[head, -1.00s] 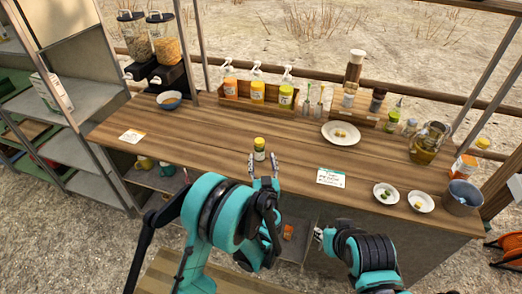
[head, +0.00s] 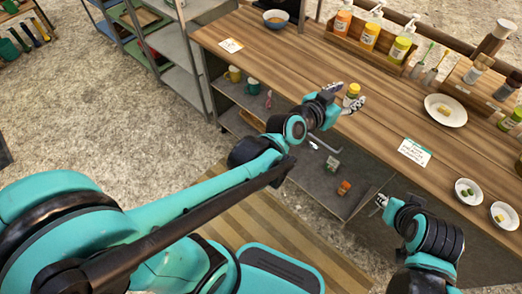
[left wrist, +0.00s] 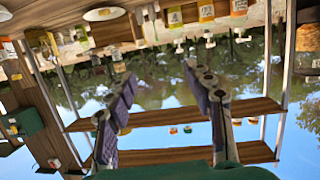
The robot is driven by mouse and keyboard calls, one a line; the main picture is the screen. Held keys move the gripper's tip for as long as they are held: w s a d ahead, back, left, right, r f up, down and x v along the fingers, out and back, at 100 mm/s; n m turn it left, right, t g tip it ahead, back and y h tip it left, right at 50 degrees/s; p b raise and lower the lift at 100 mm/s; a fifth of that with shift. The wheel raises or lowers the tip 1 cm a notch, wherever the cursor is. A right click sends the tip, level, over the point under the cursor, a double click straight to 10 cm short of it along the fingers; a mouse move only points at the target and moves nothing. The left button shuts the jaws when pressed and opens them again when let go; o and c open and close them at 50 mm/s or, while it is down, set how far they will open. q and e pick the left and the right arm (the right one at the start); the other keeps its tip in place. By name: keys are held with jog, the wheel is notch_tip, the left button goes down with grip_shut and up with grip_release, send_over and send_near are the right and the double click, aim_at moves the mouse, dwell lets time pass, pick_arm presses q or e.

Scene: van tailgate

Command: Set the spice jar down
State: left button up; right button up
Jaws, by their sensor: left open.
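The spice jar (head: 352,90), small with a yellow-green lid, stands upright near the front edge of the wooden counter (head: 300,68). My left gripper (head: 345,98) is open at that edge, its two fingers spread close to the jar, one left of it and one in front and to its right. I cannot tell whether a finger touches it. In the left wrist view the open fingers (left wrist: 160,92) have nothing visible clasped between them. My right gripper (head: 381,204) is lower, in front of the counter; its jaw state is too small to tell.
A white label card (head: 414,152) lies right of the jar, with a plate (head: 445,110) behind it. A wooden rack (head: 372,48) of bottles stands at the back. The counter left of the jar is largely clear.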

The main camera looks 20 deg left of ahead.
pick_arm(q)
jog(key=s+a+f+n+g+y, duration=0.2)
jog(key=s+a+f, duration=0.3)
jog(key=s+a, duration=0.3)
jog(key=s+a+f+n+g+y, duration=0.2)
jog(key=s+a+f+g+y, duration=0.2)
jog(key=s+a, duration=0.4)
jog(key=s+f+g, duration=0.1)
jog(key=s, duration=0.3)
